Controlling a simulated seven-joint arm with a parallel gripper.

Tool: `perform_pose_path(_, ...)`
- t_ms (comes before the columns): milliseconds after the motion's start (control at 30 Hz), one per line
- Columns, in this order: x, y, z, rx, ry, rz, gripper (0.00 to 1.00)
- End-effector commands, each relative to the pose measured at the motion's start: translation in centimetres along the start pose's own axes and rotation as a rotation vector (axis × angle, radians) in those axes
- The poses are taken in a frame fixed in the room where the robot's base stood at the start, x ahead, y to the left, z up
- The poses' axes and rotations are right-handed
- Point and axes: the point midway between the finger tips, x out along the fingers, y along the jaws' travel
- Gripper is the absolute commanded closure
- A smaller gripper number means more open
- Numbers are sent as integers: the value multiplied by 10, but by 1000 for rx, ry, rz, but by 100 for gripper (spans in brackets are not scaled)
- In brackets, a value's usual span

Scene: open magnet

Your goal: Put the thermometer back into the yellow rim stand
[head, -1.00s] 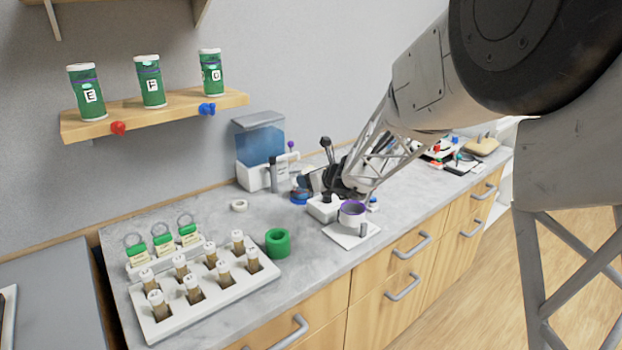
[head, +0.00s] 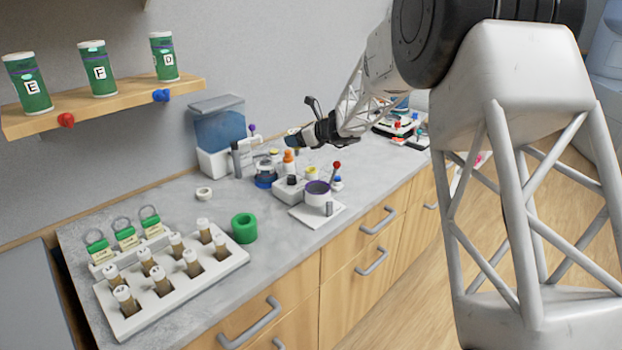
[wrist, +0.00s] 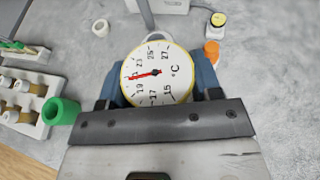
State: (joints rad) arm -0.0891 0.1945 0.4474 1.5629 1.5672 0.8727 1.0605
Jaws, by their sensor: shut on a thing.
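The thermometer is a round white dial (wrist: 158,75) with a thin yellow rim, black numbers, °C and a red needle. In the wrist view my gripper (wrist: 157,86) is shut on it, with a blue finger at each side. In the head view my gripper (head: 297,139) is above the back of the counter, and I cannot make out the dial there. A small yellow-topped piece (wrist: 218,20) stands beyond the dial; it appears in the head view (head: 274,153) behind an orange-topped bottle. I cannot tell whether it is the yellow rim stand.
A purple-rimmed white cup (head: 318,194), a blue round piece (head: 265,175) and an orange-topped bottle (head: 289,162) crowd below my gripper. A blue tank (head: 219,130) stands behind left.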

Motion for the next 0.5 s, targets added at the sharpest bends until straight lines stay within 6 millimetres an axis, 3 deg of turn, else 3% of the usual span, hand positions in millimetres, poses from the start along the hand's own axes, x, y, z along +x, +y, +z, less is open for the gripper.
perform_pose_path(33,-4,-13,-2,-6,-1,16,73)
perform_pose_path(200,-13,-40,-7,-28,0,69,73)
perform_pose_path(500,-20,-57,-10,-43,0,104,73)
